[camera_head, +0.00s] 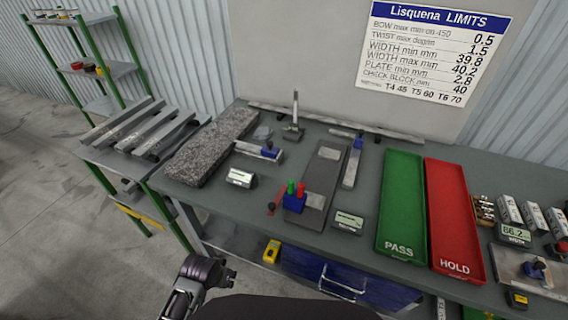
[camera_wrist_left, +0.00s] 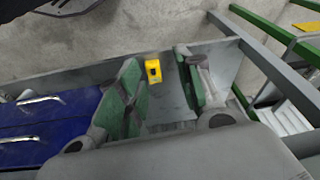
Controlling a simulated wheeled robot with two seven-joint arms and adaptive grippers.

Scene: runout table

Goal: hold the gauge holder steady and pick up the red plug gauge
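The gauge holder is a small dark blue block (camera_head: 293,203) near the front edge of the table, left of a grey plate. A red plug gauge (camera_head: 300,190) and a green plug gauge (camera_head: 291,187) stand upright in it, side by side. My left gripper (camera_head: 230,274) is low in front of the table, below and left of the holder, and well apart from it. In the left wrist view its two green-padded fingers (camera_wrist_left: 162,98) are spread with nothing held between them. The holder and plugs do not show in that view. My right gripper is not in view.
The grey worktable (camera_head: 235,213) carries a granite slab (camera_head: 212,145), a green PASS tray (camera_head: 402,205) and a red HOLD tray (camera_head: 455,220). A small display (camera_head: 348,221) stands right of the holder. A yellow item (camera_head: 271,251) and blue drawers (camera_head: 340,277) are below the tabletop.

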